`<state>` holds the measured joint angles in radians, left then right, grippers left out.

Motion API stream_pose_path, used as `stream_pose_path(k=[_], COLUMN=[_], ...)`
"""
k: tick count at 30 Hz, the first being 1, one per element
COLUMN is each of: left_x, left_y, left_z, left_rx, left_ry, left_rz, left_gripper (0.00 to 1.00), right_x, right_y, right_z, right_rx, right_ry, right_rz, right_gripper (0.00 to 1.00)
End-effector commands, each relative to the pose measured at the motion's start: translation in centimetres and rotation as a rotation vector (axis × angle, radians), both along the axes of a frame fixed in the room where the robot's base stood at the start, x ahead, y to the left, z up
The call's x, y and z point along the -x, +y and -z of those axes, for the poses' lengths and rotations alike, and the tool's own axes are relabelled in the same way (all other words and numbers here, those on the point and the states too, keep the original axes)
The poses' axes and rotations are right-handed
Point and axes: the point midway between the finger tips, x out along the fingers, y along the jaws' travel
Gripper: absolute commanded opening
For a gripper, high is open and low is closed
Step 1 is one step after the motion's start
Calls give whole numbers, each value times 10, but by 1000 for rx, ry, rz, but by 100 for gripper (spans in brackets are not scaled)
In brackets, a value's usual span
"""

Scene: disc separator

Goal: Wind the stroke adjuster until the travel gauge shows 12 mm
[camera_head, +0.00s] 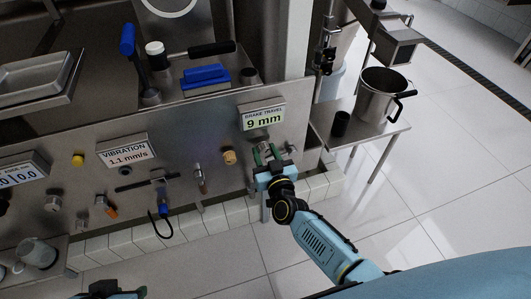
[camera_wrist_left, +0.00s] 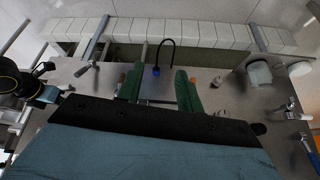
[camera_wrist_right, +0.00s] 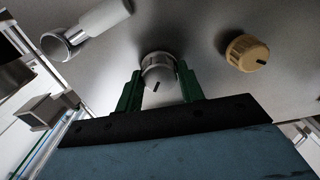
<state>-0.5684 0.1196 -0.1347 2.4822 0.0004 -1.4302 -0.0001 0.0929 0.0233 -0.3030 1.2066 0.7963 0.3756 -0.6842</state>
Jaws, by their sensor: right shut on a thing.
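The travel gauge (camera_head: 262,117) is a small panel labelled BRAKE TRAVEL that reads 9 mm, on the steel front at the right. My right gripper (camera_head: 265,155) is at the panel just below this gauge. In the right wrist view its green fingers stand on both sides of a round grey metal knob (camera_wrist_right: 158,72) with a dark mark, and are shut on it. This knob appears to be the stroke adjuster; no label on it shows. My left gripper (camera_wrist_left: 158,88) is open and empty, its fingers wide apart, near the bottom left of the head view.
A tan knob (camera_head: 229,157) sits left of my right gripper. A vibration display (camera_head: 124,151) reads 1.1 mm/s. Levers and small valves line the panel further left. A steel pot (camera_head: 383,95) and a black cup (camera_head: 340,123) stand on a side table. The floor in front is clear.

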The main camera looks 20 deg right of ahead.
Motion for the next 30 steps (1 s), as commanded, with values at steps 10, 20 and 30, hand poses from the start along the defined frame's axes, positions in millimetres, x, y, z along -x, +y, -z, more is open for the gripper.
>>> stream_pose_path(k=[10, 20, 30], left_x=[1, -10, -36], left_y=[0, -4, -15], left_z=[1, -2, -16], left_rx=[-1, 13, 50], left_ry=[6, -58, -216], left_rz=[0, 5, 23], left_gripper=[36, 36, 36], right_x=[0, 1, 1], right_y=[0, -1, -1], right_z=[1, 2, 3], right_rx=[-285, -599, -921], right_ry=[11, 21, 34], right_rz=[0, 0, 0], right_gripper=[15, 15, 15])
